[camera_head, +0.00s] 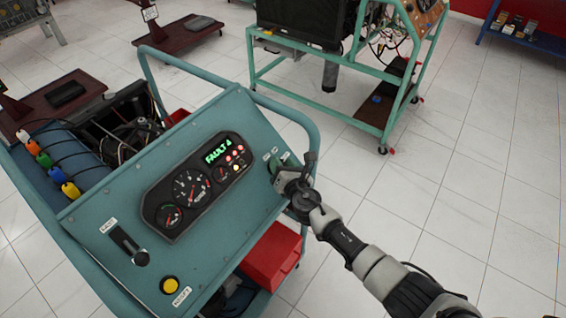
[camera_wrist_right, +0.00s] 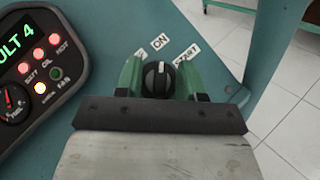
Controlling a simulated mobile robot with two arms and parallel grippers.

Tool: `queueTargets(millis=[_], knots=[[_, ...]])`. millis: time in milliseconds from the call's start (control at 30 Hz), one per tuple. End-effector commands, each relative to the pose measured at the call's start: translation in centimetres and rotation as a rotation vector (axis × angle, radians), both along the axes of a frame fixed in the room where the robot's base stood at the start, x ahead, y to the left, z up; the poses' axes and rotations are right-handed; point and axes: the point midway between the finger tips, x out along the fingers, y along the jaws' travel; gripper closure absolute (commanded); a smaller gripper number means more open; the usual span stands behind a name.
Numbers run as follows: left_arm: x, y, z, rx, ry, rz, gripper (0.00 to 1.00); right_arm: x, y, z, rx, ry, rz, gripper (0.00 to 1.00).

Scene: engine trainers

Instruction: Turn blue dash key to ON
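The blue engine trainer's sloped dash (camera_head: 107,208) fills the left half of the head view. In the right wrist view its dash key (camera_wrist_right: 158,80) is a round black knob with a white mark. The mark points up, toward the ON label (camera_wrist_right: 160,41). The START label (camera_wrist_right: 186,54) is to its right, and a label on the left is partly hidden by a finger. My right gripper (camera_wrist_right: 159,82) has its green fingers on both sides of the knob, seemingly touching it. In the head view my right gripper (camera_head: 290,172) covers the key. My left gripper is not in view.
The gauge cluster (camera_head: 192,185) reads FAULT 4, with several lit lamps. A lever (camera_head: 128,244) and yellow button (camera_head: 170,285) sit lower on the dash. A tubular rail (camera_head: 306,122) edges the panel near my gripper. A red box (camera_head: 270,260) is below. Floor at right is clear.

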Motion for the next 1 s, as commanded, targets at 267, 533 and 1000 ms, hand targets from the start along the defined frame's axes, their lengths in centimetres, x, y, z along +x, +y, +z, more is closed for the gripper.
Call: queueTargets(millis=[267, 533, 1000], knots=[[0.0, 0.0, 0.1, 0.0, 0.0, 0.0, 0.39, 0.0, -0.1, 0.3, 0.001, -0.005, -0.001, 0.62], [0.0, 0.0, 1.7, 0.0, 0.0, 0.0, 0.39, -3.6, -1.6, 1.0, 0.001, -0.003, -0.001, 0.62], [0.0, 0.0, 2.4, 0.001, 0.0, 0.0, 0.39, -9.7, -3.9, 1.6, 0.0, -0.001, 0.0, 0.62]])
